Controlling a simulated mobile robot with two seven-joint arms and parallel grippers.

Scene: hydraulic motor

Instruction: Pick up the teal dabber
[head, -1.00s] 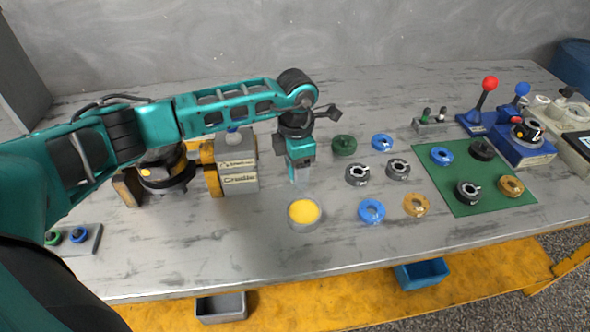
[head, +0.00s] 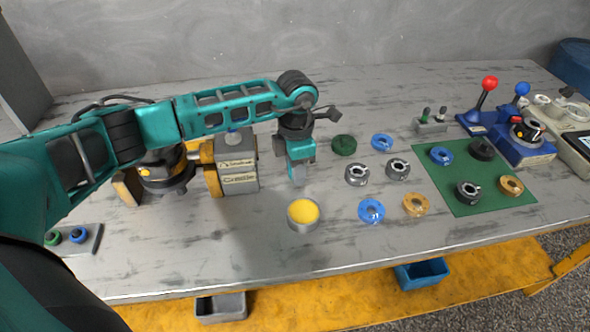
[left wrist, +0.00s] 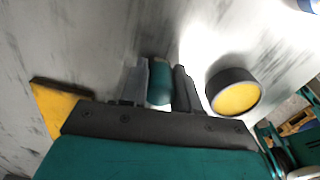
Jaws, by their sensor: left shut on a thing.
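The teal dabber (left wrist: 160,82) shows between the two fingers of my left gripper in the left wrist view. My left gripper (head: 299,174) points down over the table, behind the round tin, and its fingers are shut on the dabber. In the head view the dabber is hidden by the gripper or too small to tell. The round tin (head: 292,226) with a yellow filling (head: 304,211) stands just in front of the gripper, apart from it; its yellow top also shows right of the fingers in the left wrist view. My right gripper is not in view.
A grey labelled box (head: 240,180) stands left of the gripper. Right of it lie several rings and a green mat (head: 470,195). Red-knobbed (head: 489,83) and blue-knobbed levers stand at the far right.

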